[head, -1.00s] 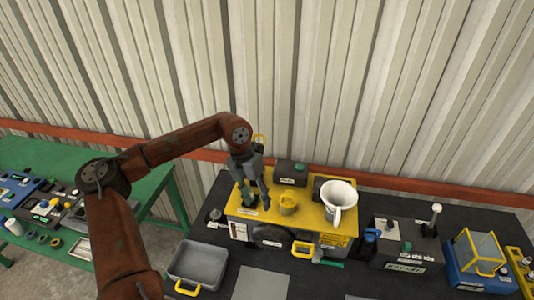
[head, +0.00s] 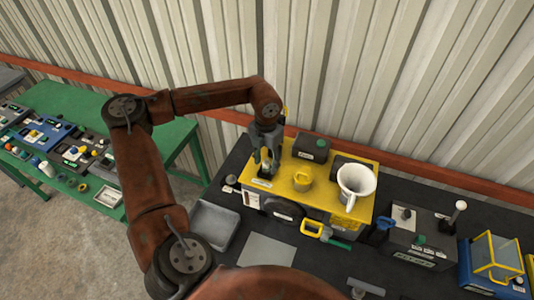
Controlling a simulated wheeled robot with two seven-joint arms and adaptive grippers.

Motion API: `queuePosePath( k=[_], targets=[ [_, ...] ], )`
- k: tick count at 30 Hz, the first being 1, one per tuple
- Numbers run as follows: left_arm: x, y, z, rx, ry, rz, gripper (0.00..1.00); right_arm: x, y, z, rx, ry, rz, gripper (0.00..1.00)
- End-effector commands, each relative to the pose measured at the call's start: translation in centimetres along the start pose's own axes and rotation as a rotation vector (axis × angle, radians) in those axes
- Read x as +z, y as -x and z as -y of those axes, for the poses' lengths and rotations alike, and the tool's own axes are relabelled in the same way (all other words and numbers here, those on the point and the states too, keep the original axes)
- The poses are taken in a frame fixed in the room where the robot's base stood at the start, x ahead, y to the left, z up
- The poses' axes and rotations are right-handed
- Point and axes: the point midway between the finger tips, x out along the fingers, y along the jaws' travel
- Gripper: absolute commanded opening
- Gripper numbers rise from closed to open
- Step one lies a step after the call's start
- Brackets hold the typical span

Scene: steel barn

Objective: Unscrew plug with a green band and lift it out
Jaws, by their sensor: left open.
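My left gripper (head: 265,162) points down over the left end of the yellow-topped machine (head: 330,193). Its jaws are open. A small dark, greenish shape shows low between the fingers; I cannot tell whether it is the plug with a green band, because the fingers partly cover it. I cannot tell whether the fingers touch it. A yellow round cap (head: 302,180) stands on the machine top to the right of the gripper. My right gripper is not in view.
A white funnel-like cup (head: 356,184) stands at the machine's right end, and a dark box (head: 311,147) behind. A grey tray (head: 213,227) and a grey mat (head: 266,250) lie in front. A control box (head: 415,235) is at right, a green table (head: 80,103) at left.

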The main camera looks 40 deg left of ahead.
Motion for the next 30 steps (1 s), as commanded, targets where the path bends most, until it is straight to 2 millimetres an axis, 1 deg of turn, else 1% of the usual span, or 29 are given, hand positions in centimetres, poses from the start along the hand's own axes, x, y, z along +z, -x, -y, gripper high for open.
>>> queuePosePath(
  k=[4,12,30],
  targets=[
    [0.02,-0.80,0.03,0.000,-0.001,0.001,0.43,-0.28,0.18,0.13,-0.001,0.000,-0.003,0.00],
    [0.07,-0.97,0.08,0.000,-0.002,0.001,0.43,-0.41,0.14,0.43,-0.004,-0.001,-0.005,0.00],
    [0.09,-0.93,0.10,0.000,-0.002,0.001,0.02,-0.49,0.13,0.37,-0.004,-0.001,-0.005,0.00]
  ],
)
